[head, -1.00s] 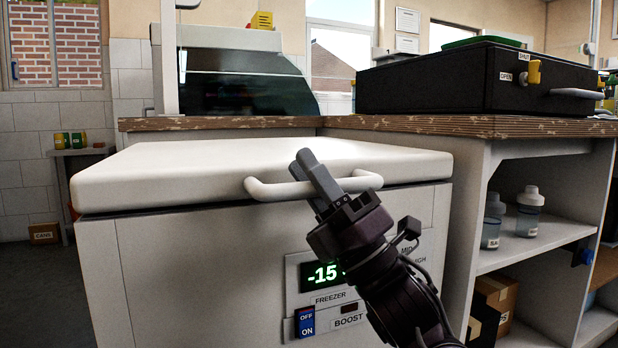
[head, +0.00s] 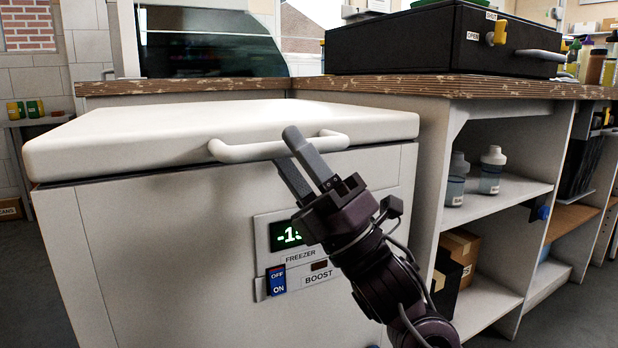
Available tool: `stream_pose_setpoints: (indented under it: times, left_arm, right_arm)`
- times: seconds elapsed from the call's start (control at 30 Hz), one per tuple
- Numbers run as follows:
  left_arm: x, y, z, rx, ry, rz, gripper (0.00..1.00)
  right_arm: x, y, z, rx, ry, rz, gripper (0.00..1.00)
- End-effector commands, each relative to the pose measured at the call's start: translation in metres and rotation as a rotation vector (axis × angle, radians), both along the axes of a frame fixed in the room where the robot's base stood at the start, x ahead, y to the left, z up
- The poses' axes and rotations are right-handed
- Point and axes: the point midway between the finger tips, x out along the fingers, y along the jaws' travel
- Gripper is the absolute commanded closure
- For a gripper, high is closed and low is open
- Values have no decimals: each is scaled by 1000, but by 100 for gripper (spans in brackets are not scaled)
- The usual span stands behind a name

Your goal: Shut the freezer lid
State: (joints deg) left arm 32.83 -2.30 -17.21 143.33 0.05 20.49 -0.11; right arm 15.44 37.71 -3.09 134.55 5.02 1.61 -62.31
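The white freezer lid (head: 140,136) lies flat across the top of the white freezer body (head: 150,245). Only a thin dark seam shows between them, and I cannot tell whether it is fully seated. The lid's light bar handle (head: 245,151) runs along its front edge. My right gripper (head: 285,147) is at the right part of the handle, its fingers apart with a visible gap. The upper finger crosses in front of the handle and the lower finger is below it. Contact with the handle cannot be told. My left gripper is not in view.
The freezer's panel has a green display (head: 287,235) and a blue switch (head: 276,280). A wooden counter (head: 440,88) borders it behind and right, with a black case (head: 400,45) on top. Open shelves (head: 500,200) hold bottles and boxes.

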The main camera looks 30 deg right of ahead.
Motion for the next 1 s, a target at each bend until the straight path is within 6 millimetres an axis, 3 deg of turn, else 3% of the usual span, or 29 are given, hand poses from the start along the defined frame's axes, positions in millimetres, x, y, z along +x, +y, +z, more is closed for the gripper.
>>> stream_pose_setpoints:
  times: [0.33,1.0]
  left_arm:
    - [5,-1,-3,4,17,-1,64]
    - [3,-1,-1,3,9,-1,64]
  right_arm:
    - [-18,-14,-28,0,2,0,60]
    - [-21,-16,-31,-1,-1,1,60]
